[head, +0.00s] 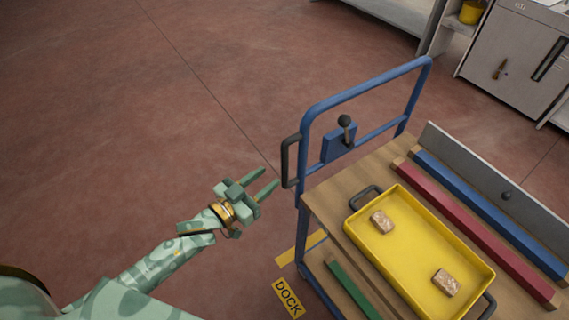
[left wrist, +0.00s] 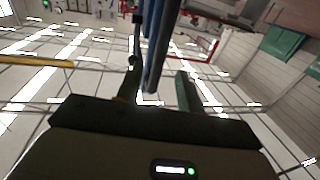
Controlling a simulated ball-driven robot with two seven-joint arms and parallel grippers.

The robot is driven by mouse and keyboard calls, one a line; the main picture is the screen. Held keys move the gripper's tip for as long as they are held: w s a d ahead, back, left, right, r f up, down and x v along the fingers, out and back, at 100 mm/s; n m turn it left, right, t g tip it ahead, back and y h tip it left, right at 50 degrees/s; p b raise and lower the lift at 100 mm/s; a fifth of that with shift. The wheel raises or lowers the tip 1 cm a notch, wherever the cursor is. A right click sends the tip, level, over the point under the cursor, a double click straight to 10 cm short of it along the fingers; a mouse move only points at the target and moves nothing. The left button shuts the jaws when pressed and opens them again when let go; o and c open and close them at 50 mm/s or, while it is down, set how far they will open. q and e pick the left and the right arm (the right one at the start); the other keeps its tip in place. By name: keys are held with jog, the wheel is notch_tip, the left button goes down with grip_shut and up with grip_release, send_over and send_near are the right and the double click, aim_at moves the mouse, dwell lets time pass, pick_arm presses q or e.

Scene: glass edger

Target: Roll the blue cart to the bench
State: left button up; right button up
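The blue cart (head: 365,88) stands at the right of the head view, with a blue tube push frame and a wooden top. A black grip (head: 287,162) sits on the frame's left upright, and a black-knobbed lever (head: 345,122) is on its crossbar. My left gripper (head: 271,178) is open and empty, its fingers pointing at the black grip, just left of it and apart from it. In the left wrist view, blue tubes (left wrist: 157,45) show beyond and between the open fingers. My right gripper is not in view. I cannot tell which thing is the bench.
A yellow tray (head: 410,250) with two tan blocks, plus red and blue bars, lies on the cart top. A DOCK label (head: 288,298) is on the floor beside the cart. A grey cabinet (head: 510,55) stands at the back right. The floor at left is clear.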

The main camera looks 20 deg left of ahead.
aim_at(282, 166)
pick_arm(q)
jog(key=b+x, duration=0.1)
jog(key=x, duration=0.6)
jog(key=shift+w+d, duration=0.15)
jog(key=shift+w, duration=0.1)
jog(key=shift+c, duration=0.3)
grip_shut()
